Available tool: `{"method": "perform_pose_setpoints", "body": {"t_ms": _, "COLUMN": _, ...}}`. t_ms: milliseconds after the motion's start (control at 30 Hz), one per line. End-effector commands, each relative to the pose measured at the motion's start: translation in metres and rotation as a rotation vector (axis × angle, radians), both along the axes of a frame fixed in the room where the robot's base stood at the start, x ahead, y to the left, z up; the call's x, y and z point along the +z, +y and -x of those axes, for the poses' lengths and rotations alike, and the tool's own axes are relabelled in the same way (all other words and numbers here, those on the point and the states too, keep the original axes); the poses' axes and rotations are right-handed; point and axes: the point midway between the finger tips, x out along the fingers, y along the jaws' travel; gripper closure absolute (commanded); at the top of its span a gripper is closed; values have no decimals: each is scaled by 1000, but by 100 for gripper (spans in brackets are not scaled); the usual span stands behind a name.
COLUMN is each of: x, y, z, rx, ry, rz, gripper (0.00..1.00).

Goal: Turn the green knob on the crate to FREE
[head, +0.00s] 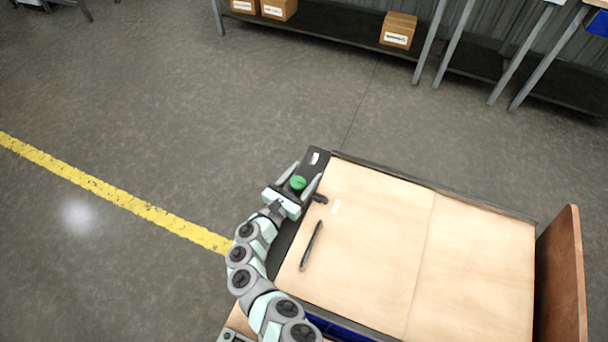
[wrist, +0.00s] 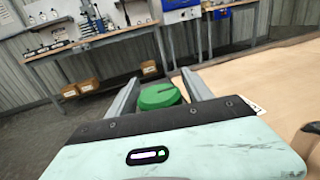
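The green knob (head: 298,183) sits on the dark strip along the left edge of the wooden crate (head: 385,225). My gripper (head: 302,177) is at the knob, with one finger on each side of it. In the wrist view the green knob (wrist: 159,96) shows between the two spread fingers of my gripper (wrist: 158,88). Gaps show between the knob and the fingers, so the gripper looks open. A ridge or slot shows on the knob's top, but its setting and any FREE mark cannot be read.
Shelves with cardboard boxes (head: 398,30) stand at the back. The floor left of the crate is clear.

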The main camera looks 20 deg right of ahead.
Motion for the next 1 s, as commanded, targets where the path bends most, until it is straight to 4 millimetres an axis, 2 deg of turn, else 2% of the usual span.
{"method": "perform_pose_setpoints", "body": {"t_ms": 67, "x": 0, "y": 0, "z": 0, "rx": 0, "ry": 0, "rz": 0, "gripper": 49}}
{"method": "perform_pose_setpoints", "body": {"t_ms": 700, "x": 0, "y": 0, "z": 0, "rx": 1, "ry": 0, "rz": 0, "gripper": 100}}
{"method": "perform_pose_setpoints", "body": {"t_ms": 1000, "x": 0, "y": 0, "z": 0, "rx": 1, "ry": 0, "rz": 0, "gripper": 100}}
